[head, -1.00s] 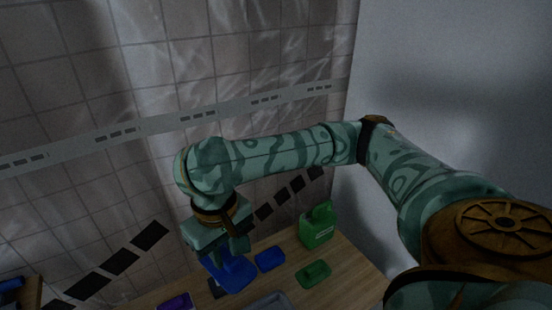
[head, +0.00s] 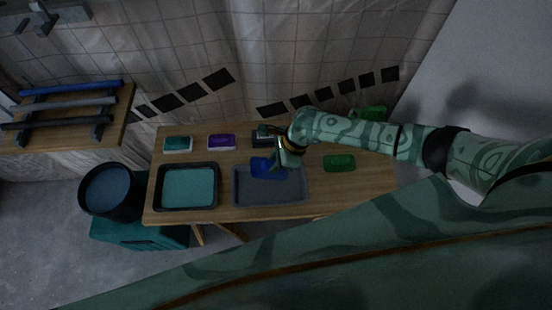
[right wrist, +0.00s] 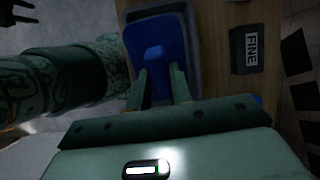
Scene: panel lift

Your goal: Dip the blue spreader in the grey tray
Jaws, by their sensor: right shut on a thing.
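My right gripper (head: 284,160) is shut on the blue spreader (head: 264,168). The spreader is over the far part of the grey tray (head: 240,196), which lies on the wooden table. In the right wrist view the spreader (right wrist: 172,32) is between my two fingers (right wrist: 160,88), and the grey tray (right wrist: 191,20) shows around its far edge. I cannot tell whether the spreader touches the tray's bottom. My left gripper is not in view.
A teal-filled black tray (head: 188,205) stands left of the grey one. Teal (head: 178,144), purple (head: 222,142) and green (head: 339,162) pieces lie on the table (head: 228,212). A dark block marked FINE (right wrist: 246,48) and a green jug (head: 372,113) are behind. A bucket (head: 110,191) stands left.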

